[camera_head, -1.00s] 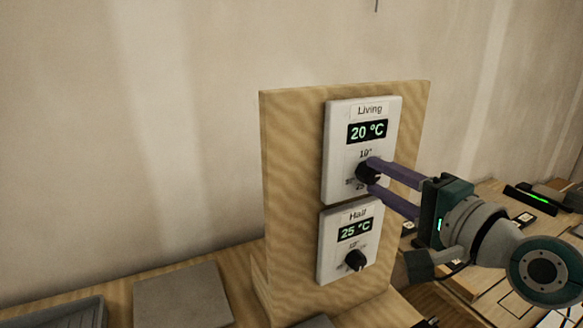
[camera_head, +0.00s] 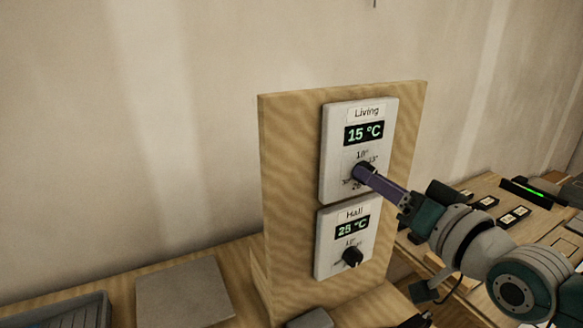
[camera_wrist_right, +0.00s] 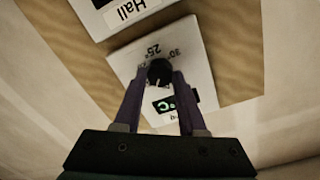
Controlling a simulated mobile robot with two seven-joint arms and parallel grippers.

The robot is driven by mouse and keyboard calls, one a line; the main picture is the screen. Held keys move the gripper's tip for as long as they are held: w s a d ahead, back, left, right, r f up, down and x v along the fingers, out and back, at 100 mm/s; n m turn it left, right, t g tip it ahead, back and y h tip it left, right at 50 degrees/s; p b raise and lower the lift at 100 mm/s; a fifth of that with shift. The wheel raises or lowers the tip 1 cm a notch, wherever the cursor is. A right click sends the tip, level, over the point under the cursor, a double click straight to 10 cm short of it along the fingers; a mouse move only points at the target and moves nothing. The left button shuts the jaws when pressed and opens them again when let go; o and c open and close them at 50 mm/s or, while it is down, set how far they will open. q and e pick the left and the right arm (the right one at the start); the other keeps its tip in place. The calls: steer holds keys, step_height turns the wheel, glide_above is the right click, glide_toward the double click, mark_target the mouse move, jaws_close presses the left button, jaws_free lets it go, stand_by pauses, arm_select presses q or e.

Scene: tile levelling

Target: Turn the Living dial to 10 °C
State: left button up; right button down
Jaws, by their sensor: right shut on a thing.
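The Living thermostat (camera_head: 334,182) is the upper white panel on an upright wooden board. Its display (camera_head: 364,133) reads 15 °C. My right gripper (camera_head: 364,173) is shut on the black Living dial, which its purple fingers largely hide in the head view. In the right wrist view the dial (camera_wrist_right: 159,71) sits between the two fingertips of the gripper (camera_wrist_right: 159,80), and part of the display shows beneath. My left gripper is not in view.
The Hall thermostat (camera_head: 329,258) is just below, reading 25 °C, with its own black dial (camera_head: 352,257). A grey tile (camera_head: 185,292) and a dark tray (camera_head: 85,312) lie at lower left. Small items lie on the bench at right.

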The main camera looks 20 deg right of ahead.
steer(key=shift+n, duration=3.9)
steer(key=shift+c, duration=2.4)
jaws_free()
steer(key=s+b, duration=0.1)
steer(key=s, duration=0.9)
steer(key=shift+d, duration=0.15)
